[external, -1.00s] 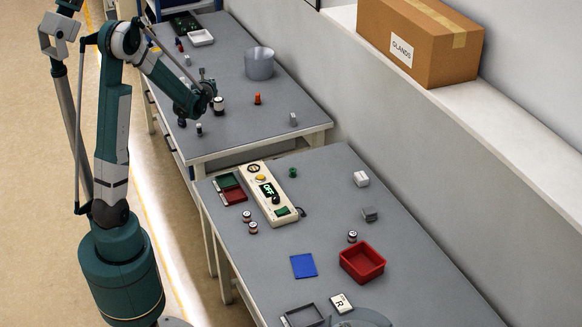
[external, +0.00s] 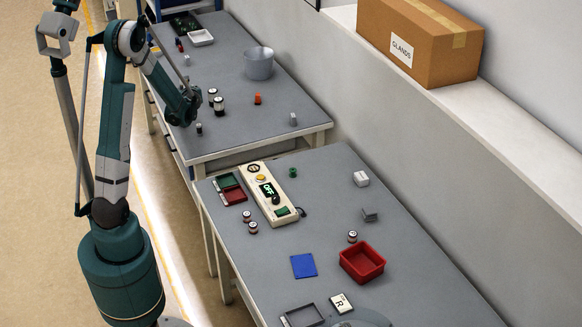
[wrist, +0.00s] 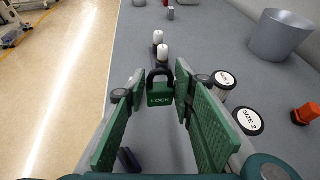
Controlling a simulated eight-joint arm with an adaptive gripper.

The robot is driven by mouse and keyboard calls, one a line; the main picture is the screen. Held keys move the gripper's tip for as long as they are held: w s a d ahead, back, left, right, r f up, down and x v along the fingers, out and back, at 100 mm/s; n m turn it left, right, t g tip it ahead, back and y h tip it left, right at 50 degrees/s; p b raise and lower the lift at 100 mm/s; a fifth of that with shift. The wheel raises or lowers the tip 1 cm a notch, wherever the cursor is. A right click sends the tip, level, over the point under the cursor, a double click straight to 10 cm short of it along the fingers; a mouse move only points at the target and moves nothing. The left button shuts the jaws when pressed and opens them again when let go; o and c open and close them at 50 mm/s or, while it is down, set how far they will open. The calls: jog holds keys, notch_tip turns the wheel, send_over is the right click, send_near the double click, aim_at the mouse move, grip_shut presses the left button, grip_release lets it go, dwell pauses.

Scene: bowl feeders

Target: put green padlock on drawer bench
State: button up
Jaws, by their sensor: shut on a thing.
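The green padlock (wrist: 160,98), marked LOCK and with a dark shackle, is held at the tips of my gripper (wrist: 158,88) in the wrist view. The green finger pads stand on either side of it. In the external view my gripper (external: 178,118) is low over the left edge of the far bench, and the padlock cannot be made out there. The drawer bench (external: 235,125) is that far grey-topped bench with drawers along its left side. I cannot tell whether the padlock touches the bench top.
White-topped dark objects (wrist: 162,53) stand beyond the padlock. A small dark object (wrist: 130,159) lies near the left finger. An orange piece (external: 258,98) and a grey bucket (external: 259,63) are farther right. Floor lies left.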

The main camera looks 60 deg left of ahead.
jog(key=shift+f, duration=0.25)
dwell(0.3)
jog(key=shift+f+b, duration=1.7)
jog(key=shift+f, duration=1.5)
jog(key=shift+f+b, duration=0.45)
jog(key=shift+f, duration=0.15)
jog(key=o, duration=1.1)
jog(key=shift+c, duration=0.2)
jog(key=v, duration=1.2)
jog(key=shift+r, duration=0.1)
